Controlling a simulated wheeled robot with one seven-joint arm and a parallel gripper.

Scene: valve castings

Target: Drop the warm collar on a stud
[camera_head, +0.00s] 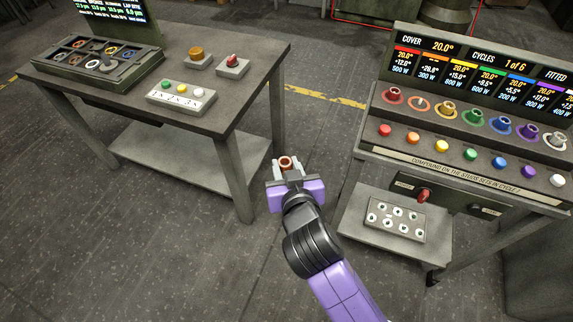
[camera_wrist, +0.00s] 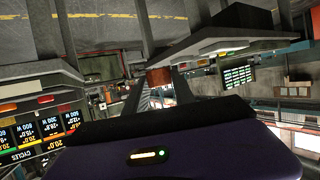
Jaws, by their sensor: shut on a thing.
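My gripper (camera_head: 287,172) is shut on a small brownish-orange collar (camera_head: 285,161), held in the open gap between the two benches. The collar also shows in the wrist view (camera_wrist: 160,76), between the fingertips. On the right bench is a row of coloured round pieces: red (camera_head: 392,95), yellow (camera_head: 446,109), green (camera_head: 473,117), blue (camera_head: 500,125), purple (camera_head: 527,132) and pale (camera_head: 555,140). The orange place (camera_head: 419,104) looks flatter than its neighbours. A pale plate (camera_head: 397,217) with several round, dark-centred spots lies on the lower shelf; I cannot tell if these are studs.
The left bench (camera_head: 215,110) carries a dark tray (camera_head: 95,80) of rings, a button box (camera_head: 180,95), an amber-topped block (camera_head: 196,58) and a red-topped block (camera_head: 232,65). Coloured buttons line the right bench (camera_head: 470,155), below its display (camera_head: 480,70). A red handle (camera_head: 424,195) juts out beneath.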

